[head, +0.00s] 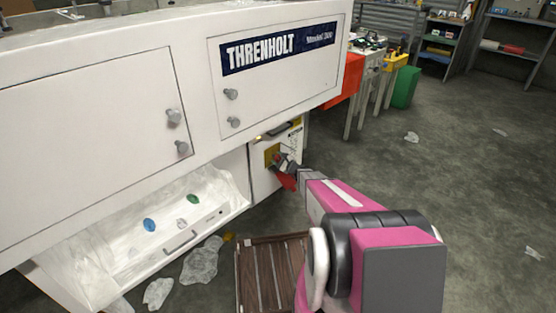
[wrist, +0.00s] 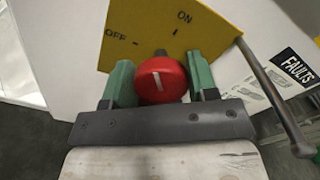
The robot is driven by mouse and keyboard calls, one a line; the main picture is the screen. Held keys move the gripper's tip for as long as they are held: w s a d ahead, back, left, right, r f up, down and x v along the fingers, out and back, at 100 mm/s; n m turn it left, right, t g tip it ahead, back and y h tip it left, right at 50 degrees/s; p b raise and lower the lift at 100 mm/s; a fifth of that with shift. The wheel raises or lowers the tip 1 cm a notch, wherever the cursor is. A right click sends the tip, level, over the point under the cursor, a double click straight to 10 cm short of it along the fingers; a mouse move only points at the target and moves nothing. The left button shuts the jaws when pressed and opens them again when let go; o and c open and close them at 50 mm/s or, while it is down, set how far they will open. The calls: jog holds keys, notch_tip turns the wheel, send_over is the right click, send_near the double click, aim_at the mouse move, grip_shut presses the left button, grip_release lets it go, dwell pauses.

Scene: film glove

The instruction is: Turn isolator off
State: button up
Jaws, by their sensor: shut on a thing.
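The isolator's red round knob (wrist: 161,82) has a short white line on its face. It sits in front of a yellow plate (wrist: 150,25) marked ON at the upper right and OFF at the left. The line is nearly upright in the wrist view, tilted slightly left; I cannot tell which mark it matches. My gripper (wrist: 158,70) is shut on the knob, one green finger on each side. In the head view my gripper (head: 285,164) is at the end panel of the white machine, by the yellow plate (head: 271,154); the knob is hard to make out there.
A metal bar handle (wrist: 272,92) stands right of the plate, near a FAULTS label (wrist: 298,68). The white machine (head: 100,130) has an open tray (head: 205,222) low in front. A slatted wooden pallet (head: 262,270) lies below my arm. The floor at right is mostly clear.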

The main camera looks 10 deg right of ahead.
jog(key=n, duration=0.5)
jog(key=shift+a+f+n, duration=0.1)
jog(key=shift+n, duration=0.2)
jog(key=n, duration=0.4)
jog(key=shift+s+f+n, duration=0.1)
jog(key=shift+n, duration=0.2)
jog(key=o, duration=0.9)
jog(key=v, duration=1)
jog(key=shift+s+d, duration=0.2)
jog(key=shift+s, duration=0.1)
